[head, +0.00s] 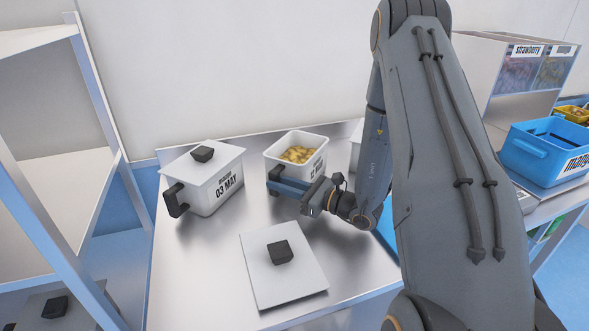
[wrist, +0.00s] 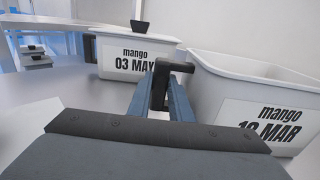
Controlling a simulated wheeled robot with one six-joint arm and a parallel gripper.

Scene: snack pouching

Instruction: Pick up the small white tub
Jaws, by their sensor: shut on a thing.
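The small white tub (head: 284,161) stands open on the metal table, with yellow mango pieces inside. Its label reads mango with a MAR date, and it fills the right of the wrist view (wrist: 215,95). My gripper (head: 285,186) is at the tub's near side, low beside its wall. In the wrist view, my gripper (wrist: 158,100) has its two blue-grey fingers closed on the tub's black handle (wrist: 160,82). The tub looks upright; whether its base touches the table is hard to tell.
A lidded white tub (head: 207,187) marked 03 MAY stands left, also behind my fingers in the wrist view (wrist: 140,50). A loose white lid (head: 262,279) with a black knob lies in front. Another white container (head: 356,142) is mostly hidden by my arm. A blue crate (head: 525,160) stands right.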

